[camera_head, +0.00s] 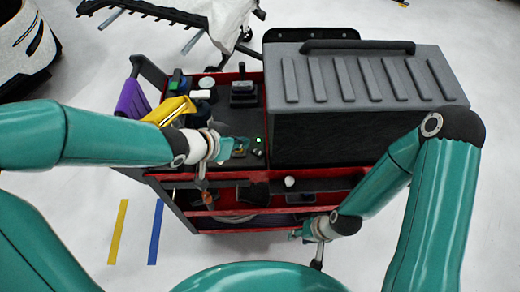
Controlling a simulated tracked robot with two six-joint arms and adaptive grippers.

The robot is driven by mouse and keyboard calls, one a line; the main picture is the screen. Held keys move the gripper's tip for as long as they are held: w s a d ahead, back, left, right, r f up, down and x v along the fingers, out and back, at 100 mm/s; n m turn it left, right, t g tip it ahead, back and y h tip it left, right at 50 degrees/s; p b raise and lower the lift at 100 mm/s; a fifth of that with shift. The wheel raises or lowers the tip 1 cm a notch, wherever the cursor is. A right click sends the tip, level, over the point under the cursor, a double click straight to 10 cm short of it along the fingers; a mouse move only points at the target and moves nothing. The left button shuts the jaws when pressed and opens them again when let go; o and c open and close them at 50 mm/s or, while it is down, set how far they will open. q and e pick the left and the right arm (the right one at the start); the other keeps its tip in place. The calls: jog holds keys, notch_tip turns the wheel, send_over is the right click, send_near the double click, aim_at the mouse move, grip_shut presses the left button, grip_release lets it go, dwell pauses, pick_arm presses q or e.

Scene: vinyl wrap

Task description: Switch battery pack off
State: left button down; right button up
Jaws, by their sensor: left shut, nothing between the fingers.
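A small green light (259,139) glows on a dark unit on the cart's top tray, which looks like the battery pack. Its switch is too small to make out. My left gripper (238,147) is shut and empty over the tray, just left of the green light; I cannot tell whether it touches the unit. My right gripper (297,234) hangs low in front of the cart's lower shelf, and its fingers are too small and partly hidden to read.
The red and black cart (240,213) carries a big grey ribbed case (370,100) on its right. A black device (243,92), a yellow item (170,110) and a purple item (132,99) are at the left. Floor is clear left of the cart, with yellow and blue tape strips.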

pick_arm(q)
jog(key=b, duration=0.3)
send_over(261, 156)
jog(key=a, duration=0.1)
notch_tip(261, 156, down, 6)
jog(key=shift+w+f, duration=0.1)
jog(key=shift+w, duration=0.05)
jog(key=shift+d+f+b, duration=0.15)
jog(key=shift+f+b, duration=0.25)
jog(key=shift+f, duration=0.25)
jog(key=shift+d+f+b, duration=0.15)
jog(key=shift+f+b, duration=0.2)
jog(key=shift+f, duration=0.25)
jog(key=shift+d+f, duration=0.1)
jog(key=shift+f, duration=0.55)
jog(key=shift+d+f+b, duration=0.1)
jog(key=shift+f+b, duration=0.35)
jog(key=shift+b, duration=0.2)
jog(key=shift+r, duration=0.25)
jog(key=shift+p, duration=0.3)
